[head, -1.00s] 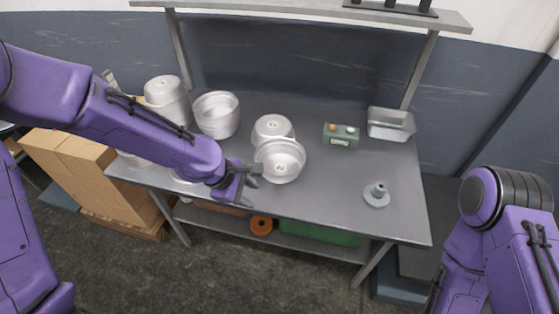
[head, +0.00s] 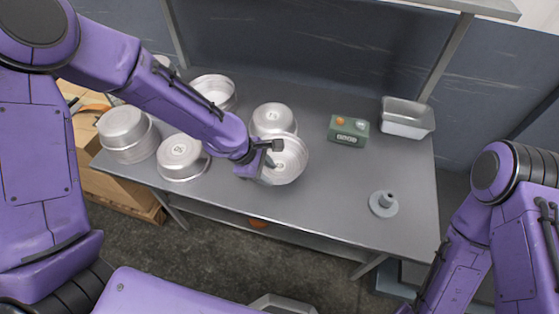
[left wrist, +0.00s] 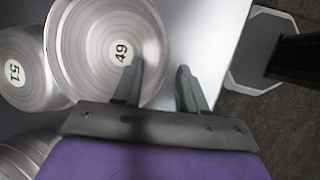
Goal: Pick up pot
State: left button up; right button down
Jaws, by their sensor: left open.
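A round silver pot (head: 292,163) sits near the front middle of the grey table. In the left wrist view this pot (left wrist: 85,55) shows a label reading 49 in its middle. My left gripper (head: 275,154) is open over its near side. In the left wrist view the left gripper (left wrist: 160,67) has one finger over the pot and the other beyond its right rim, with nothing held. Contact cannot be told. Another silver pot (head: 273,117), apparently the one labelled 51 (left wrist: 22,70), stands close behind. My right arm shows at the right, but its gripper does not.
More silver pots stand at left: a front one (head: 183,157), a stack (head: 127,133) and a back one (head: 214,90). A green box (head: 348,130), a metal bin (head: 407,117) and a grey fixture (head: 383,203) stand at right. The table's front right (head: 325,215) is clear.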

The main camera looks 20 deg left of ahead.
aim_at(274, 181)
pick_arm(q)
jog(key=x, duration=0.5)
jog(key=shift+s+f, duration=0.25)
jog(key=shift+a, duration=0.1)
grip_shut()
jog(key=shift+r, duration=0.1)
